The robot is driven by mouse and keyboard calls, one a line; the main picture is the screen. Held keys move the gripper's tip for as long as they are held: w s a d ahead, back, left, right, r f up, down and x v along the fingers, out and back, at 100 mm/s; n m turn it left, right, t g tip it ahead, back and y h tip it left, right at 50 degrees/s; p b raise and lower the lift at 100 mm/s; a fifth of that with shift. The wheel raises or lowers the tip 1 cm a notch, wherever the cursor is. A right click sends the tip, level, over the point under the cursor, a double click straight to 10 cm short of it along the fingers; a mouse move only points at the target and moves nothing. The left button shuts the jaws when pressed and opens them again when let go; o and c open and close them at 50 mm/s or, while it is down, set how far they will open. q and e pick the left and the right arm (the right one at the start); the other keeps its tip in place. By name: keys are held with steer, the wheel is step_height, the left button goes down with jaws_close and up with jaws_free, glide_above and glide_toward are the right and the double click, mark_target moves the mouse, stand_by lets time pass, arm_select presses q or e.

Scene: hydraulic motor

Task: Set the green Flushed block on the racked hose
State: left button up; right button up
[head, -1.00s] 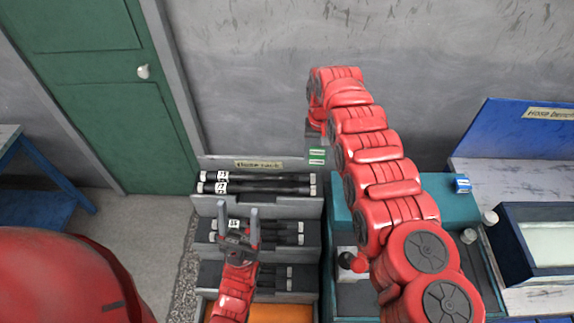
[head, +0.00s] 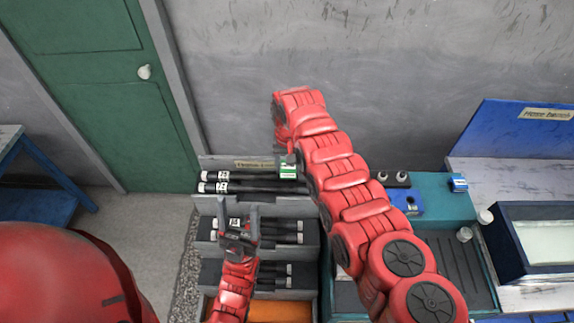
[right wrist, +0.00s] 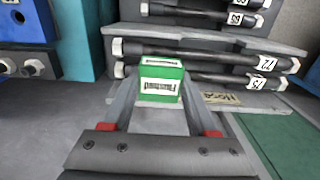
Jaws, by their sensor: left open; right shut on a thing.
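The green block (head: 288,170) has white label patches and sits between the fingers of my right gripper (head: 286,160). In the right wrist view the gripper is shut on the green block (right wrist: 160,78), its labelled faces showing. The block is at the right end of the rack's top step, by the two black hoses there, the rear hose (head: 250,177) and the front hose (head: 255,188). I cannot tell whether it touches them. My left gripper (head: 238,215) is open and empty, fingers up, in front of the middle step's hoses (head: 280,232).
The grey stepped hose rack (head: 311,207) carries black hoses with white tags on several steps; its name label (head: 255,164) is partly hidden. A teal bench (head: 440,190) with a blue block (head: 407,201) stands right of it. A green door (head: 100,90) is at left.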

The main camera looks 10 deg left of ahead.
mark_target(287, 188)
steer(key=shift+s+a+f, duration=0.25)
steer(key=shift+s+f, duration=0.05)
step_height(287, 188, down, 2)
steer(key=shift+b, duration=1)
step_height(287, 188, down, 4)
steer(key=b, duration=0.4)
steer(key=shift+w+f, duration=0.1)
steer(key=shift+f, duration=0.15)
steer(key=shift+r+p, duration=0.1)
steer(key=shift+p, duration=0.2)
steer(key=shift+f+b, duration=0.6)
steer(key=o, duration=1.4)
steer(key=shift+r, duration=0.1)
